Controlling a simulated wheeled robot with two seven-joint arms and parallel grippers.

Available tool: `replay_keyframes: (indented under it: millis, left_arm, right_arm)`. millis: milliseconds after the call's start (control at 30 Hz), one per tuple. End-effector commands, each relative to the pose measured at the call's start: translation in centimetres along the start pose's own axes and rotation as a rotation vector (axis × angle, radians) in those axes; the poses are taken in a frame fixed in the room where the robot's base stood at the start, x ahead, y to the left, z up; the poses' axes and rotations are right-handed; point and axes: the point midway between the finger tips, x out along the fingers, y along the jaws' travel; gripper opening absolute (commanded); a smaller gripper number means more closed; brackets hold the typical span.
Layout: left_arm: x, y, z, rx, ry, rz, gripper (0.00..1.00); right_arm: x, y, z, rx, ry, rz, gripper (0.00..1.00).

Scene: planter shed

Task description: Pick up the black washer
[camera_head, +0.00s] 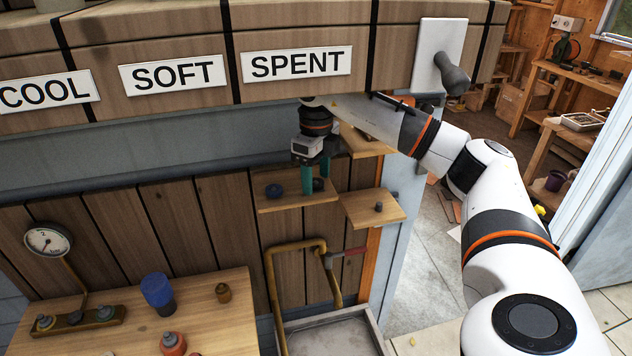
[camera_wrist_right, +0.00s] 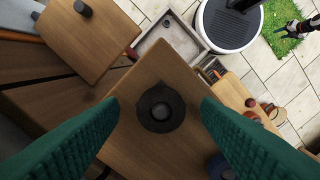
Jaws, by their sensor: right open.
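My right gripper (camera_head: 316,177) is open above a small wooden shelf (camera_head: 297,200), its two green fingers pointing down. In the right wrist view the black washer (camera_wrist_right: 147,107) looks like a dark round disc with a raised middle. It lies on the shelf board (camera_wrist_right: 150,75), between the open fingers in the picture and apart from both. In the head view a small dark piece (camera_head: 319,184) shows beside the fingers, partly hidden by them.
A blue round piece (camera_head: 275,190) sits on the same shelf, left of the fingers. A lower shelf (camera_head: 360,210) holds a small dark cylinder (camera_head: 379,207).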

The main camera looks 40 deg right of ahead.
Motion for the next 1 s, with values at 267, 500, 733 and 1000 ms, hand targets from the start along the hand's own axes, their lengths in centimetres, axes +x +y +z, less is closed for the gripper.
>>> replay_keyframes:
  millis: [267, 500, 733, 1000]
  left_arm:
    - [0.05, 0.0, -0.01, 0.0, 0.0, 0.0, 0.52]
    - [0.08, 0.0, 0.0, 0.0, 0.0, 0.0, 0.52]
    - [0.08, 0.0, 0.01, 0.0, -0.001, 0.0, 0.52]
    - [0.08, 0.01, 0.01, 0.001, -0.001, 0.0, 0.52]
  right_arm:
    - [0.02, -0.01, -0.01, 0.0, 0.0, 0.0, 0.58]
    - [0.32, -0.02, -0.01, 0.0, 0.0, -0.001, 0.58]
    - [0.49, -0.02, -0.03, 0.0, 0.001, 0.0, 0.58]
    - [0.48, -0.02, -0.02, 0.0, 0.001, 0.0, 0.43]
